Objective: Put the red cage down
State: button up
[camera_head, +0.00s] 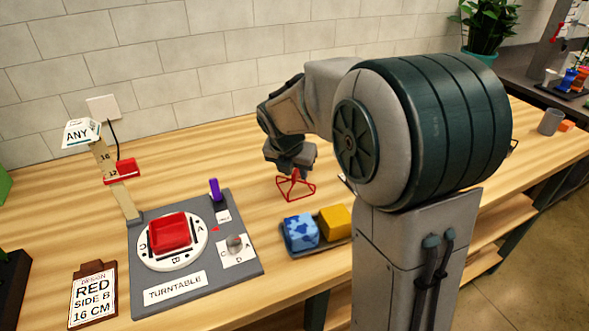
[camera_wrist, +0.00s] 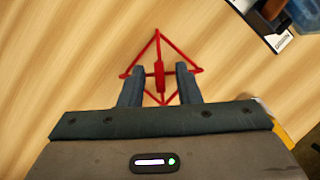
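The red cage (camera_head: 295,188) is a thin wire frame with a slim upright stem, below my gripper (camera_head: 291,168) in the head view. It looks to stand on the wooden table, to the right of the turntable. In the wrist view the red cage (camera_wrist: 160,75) lies between the two fingers of my gripper (camera_wrist: 159,72). Wood shows on both sides of its stem, so the fingers are apart and do not press on it. My gripper is open around the stem.
A grey turntable station (camera_head: 195,285) with a red block (camera_head: 169,232) stands to the left. A tray (camera_head: 318,246) with a blue block (camera_head: 300,231) and a yellow block (camera_head: 335,221) is in front of the cage. Bare table lies behind the cage.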

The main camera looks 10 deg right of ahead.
jog(key=p+v, duration=0.1)
jog(key=v, duration=1)
jog(key=s+f+m, duration=0.1)
jog(key=s+m, duration=0.2)
jog(key=m, duration=0.2)
jog(key=s+d+f+m+y, duration=0.1)
jog(key=s+m, duration=0.3)
jog(key=m, duration=0.1)
jog(key=s+d+f+m, duration=0.1)
jog(key=s+m, duration=0.3)
jog(key=m, duration=0.1)
jog(key=shift+s+d+m+g, duration=0.1)
jog(key=shift+s+m+g, duration=0.05)
jog(key=shift+m+g, duration=0.2)
jog(key=s+f+m, duration=0.1)
jog(key=s+m, duration=0.1)
jog(key=m, duration=0.2)
jog(key=s+f+m+y, duration=0.1)
jog(key=s+f+m, duration=0.1)
jog(key=s+m, duration=0.1)
jog(key=s+f+m, duration=0.1)
jog(key=s+m, duration=0.2)
jog(key=m, duration=0.2)
jog(key=shift+s+d+f+g+y, duration=0.15)
jog(key=shift+d+f+g+y, duration=0.1)
jog(key=shift+y, duration=0.05)
jog(key=shift+s+a+f+m, duration=0.1)
jog(key=shift+s+f+m, duration=0.25)
jog(key=shift+m, duration=0.5)
jog(key=shift+r, duration=0.1)
